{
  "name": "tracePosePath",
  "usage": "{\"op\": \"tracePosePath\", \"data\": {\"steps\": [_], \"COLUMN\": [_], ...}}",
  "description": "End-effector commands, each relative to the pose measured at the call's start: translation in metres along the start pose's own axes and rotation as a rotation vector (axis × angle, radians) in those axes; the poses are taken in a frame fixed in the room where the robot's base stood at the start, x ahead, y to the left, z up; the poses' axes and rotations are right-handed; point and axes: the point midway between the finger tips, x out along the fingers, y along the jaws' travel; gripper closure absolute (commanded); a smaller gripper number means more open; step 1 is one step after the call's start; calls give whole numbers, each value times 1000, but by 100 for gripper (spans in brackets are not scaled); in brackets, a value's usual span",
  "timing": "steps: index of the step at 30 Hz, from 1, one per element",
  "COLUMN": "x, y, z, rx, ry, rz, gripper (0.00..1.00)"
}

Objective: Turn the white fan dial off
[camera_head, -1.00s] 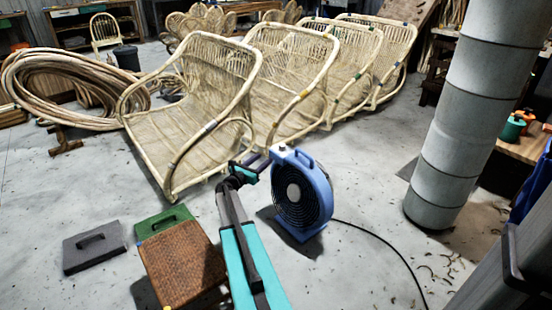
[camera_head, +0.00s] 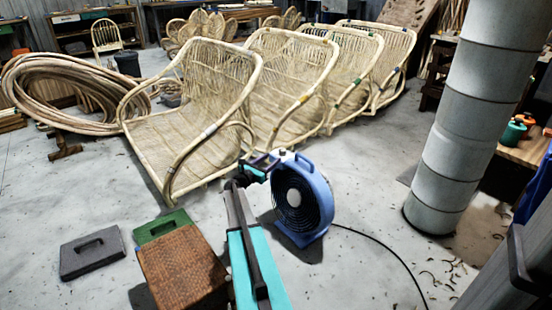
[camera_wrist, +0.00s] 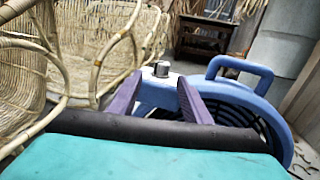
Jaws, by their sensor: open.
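The blue fan (camera_head: 304,197) stands on the concrete floor, with its dark round grille facing the front left. In the wrist view the fan (camera_wrist: 235,92) shows its blue handle and part of its grille. Its dial is a small metallic knob (camera_wrist: 161,69) on a white patch at the top of the housing. My gripper (camera_wrist: 160,82) is open, with its purple fingers on either side of the knob's line and the knob showing between their tips. I cannot tell whether they touch it. In the head view my gripper (camera_head: 264,163) is at the fan's upper left and hides the dial.
Several rattan chair frames (camera_head: 200,110) stand just behind and left of the fan. A woven brown box (camera_head: 183,268) and a grey case (camera_head: 92,252) are at the front left. A thick grey pillar (camera_head: 450,140) rises at the right. A black cable (camera_head: 385,250) trails from the fan.

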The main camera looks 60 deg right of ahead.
Motion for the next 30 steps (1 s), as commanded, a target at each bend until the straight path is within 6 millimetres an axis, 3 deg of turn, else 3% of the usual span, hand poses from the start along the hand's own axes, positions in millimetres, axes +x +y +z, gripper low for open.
{"op": "tracePosePath", "data": {"steps": [15, 21, 30], "x": [75, 90, 93], "y": [1, 1, 1], "z": [-2, -2, -1], "rx": [0, 0, 0], "ry": [0, 1, 1], "rz": [0, 0, 1], "gripper": [56, 56, 56]}}
